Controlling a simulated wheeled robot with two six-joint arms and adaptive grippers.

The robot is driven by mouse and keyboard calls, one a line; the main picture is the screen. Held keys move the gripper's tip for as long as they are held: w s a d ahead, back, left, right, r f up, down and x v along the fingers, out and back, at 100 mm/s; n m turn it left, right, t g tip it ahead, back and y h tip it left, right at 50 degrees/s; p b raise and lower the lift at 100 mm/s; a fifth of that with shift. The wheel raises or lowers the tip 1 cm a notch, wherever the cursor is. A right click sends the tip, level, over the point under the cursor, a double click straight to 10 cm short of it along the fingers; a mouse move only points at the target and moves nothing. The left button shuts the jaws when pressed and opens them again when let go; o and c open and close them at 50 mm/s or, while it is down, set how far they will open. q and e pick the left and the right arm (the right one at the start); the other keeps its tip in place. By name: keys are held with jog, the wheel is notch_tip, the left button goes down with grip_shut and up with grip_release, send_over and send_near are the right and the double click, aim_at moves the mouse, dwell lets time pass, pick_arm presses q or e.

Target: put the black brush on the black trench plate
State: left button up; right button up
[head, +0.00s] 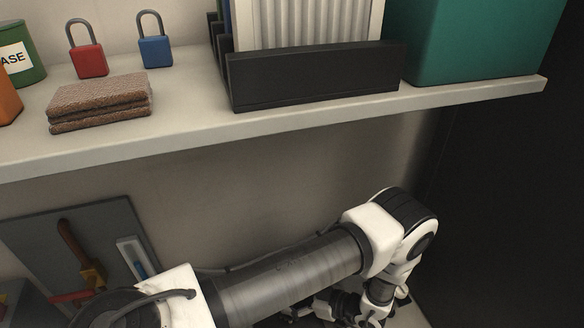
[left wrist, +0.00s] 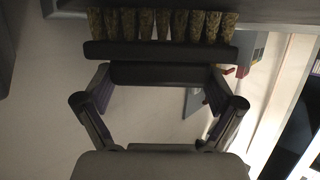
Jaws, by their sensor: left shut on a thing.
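The black brush (left wrist: 160,49) shows in the left wrist view, with a row of tan bristles pointing to the top of the picture. My left gripper (left wrist: 160,75) is shut on its dark handle. In the head view my left arm reaches across from the left and bends down at the right. There my left gripper (head: 347,304) is partly hidden behind the arm near the bottom edge, and the brush cannot be made out. I cannot identify the black trench plate in either view. My right gripper is not in view.
A pale shelf (head: 190,133) crosses above my arm. It bears a folded brown cloth (head: 100,101), a red padlock (head: 88,60), a blue padlock (head: 155,52), a black rack (head: 310,77) and a teal bin (head: 475,40). A grey tool board (head: 100,222) is at lower left.

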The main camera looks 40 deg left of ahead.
pick_arm(q)
jog(key=shift+f, duration=0.25)
jog(key=o, duration=0.9)
jog(key=shift+o, duration=0.2)
jog(key=shift+r, duration=0.1)
jog(key=shift+r, duration=0.2)
jog(key=p+v, duration=0.8)
jog(key=v, duration=0.4)
